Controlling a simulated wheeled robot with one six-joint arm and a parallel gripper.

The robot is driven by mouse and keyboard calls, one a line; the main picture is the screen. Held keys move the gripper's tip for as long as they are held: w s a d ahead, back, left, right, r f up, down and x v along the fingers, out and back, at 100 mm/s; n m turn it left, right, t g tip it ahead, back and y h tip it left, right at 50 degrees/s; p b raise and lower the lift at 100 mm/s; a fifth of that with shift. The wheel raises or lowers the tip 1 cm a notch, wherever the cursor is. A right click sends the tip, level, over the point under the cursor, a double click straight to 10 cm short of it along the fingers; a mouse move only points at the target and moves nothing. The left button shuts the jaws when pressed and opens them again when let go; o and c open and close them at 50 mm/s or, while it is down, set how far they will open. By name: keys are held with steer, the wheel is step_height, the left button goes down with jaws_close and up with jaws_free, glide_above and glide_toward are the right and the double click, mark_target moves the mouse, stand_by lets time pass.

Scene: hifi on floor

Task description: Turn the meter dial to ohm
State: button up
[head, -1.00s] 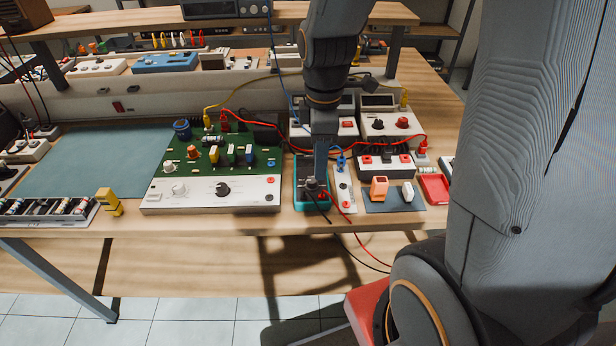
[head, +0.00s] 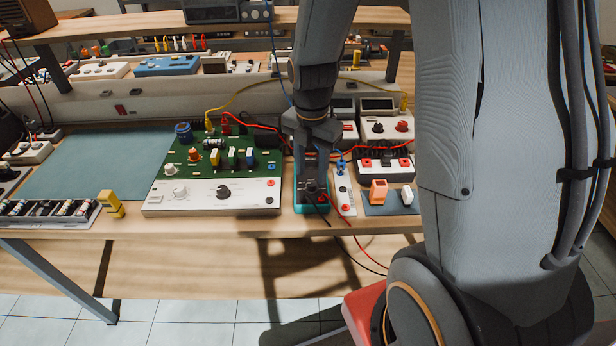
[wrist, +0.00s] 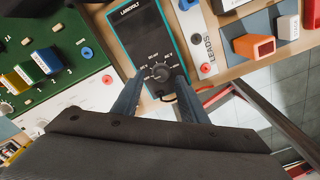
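The meter (wrist: 140,35) is dark with a teal edge and lies on the bench. Its teal edge also shows in the head view (head: 311,209). Its round dial (wrist: 161,73) has a ring of small white labels, too blurred to read surely; where the pointer stands cannot be told. My gripper (wrist: 162,79) is open, with one fingertip on each side of the dial in the wrist view. The fingertips appear apart from the knob, but contact and height are unclear. In the head view my gripper (head: 311,172) is over the meter and partly hides it.
A green circuit board unit (head: 222,180) stands left of the meter. A white leads strip (head: 343,190) lies close on the right. An orange block (head: 378,191) sits farther right. Black and red leads (head: 352,232) run from the meter over the bench's front edge.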

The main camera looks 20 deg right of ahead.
mark_target(312, 183)
steer(key=shift+f, duration=1.6)
